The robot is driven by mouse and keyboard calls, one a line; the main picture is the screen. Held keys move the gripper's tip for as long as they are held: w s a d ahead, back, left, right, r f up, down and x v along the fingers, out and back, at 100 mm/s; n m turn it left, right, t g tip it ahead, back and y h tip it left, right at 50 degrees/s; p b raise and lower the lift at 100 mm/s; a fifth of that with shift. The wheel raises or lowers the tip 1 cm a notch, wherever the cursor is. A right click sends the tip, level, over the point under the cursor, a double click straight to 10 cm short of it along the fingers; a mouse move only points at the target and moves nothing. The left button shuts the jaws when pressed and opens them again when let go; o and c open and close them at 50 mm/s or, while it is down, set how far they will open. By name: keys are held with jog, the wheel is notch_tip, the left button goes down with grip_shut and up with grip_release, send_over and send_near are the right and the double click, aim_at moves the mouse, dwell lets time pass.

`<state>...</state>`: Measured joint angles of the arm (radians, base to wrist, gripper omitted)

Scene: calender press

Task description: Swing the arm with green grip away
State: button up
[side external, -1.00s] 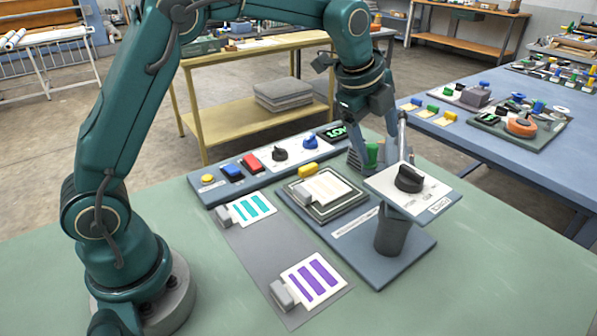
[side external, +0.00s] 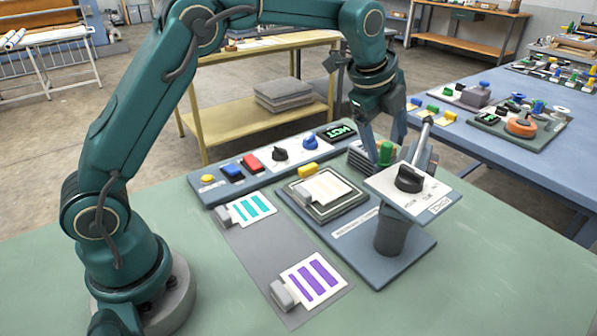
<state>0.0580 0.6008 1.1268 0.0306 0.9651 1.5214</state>
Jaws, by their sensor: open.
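The green grip (side external: 387,153) stands upright behind the white plate with the black knob (side external: 409,179). The swing arm that carries it is mostly hidden behind that plate and my gripper. A slanted metal lever (side external: 423,138) rises just right of the grip. My gripper (side external: 385,147) points down at the green grip with its jaws open, one finger to the left and one to the right of it. I cannot tell whether a finger touches it.
A dark post (side external: 391,232) holds up the white plate. The green tabletop (side external: 480,270) is clear at front right.

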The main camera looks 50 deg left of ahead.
jog(key=shift+s, duration=0.3)
jog(key=shift+w+r, duration=0.1)
jog(key=shift+r, duration=3.65)
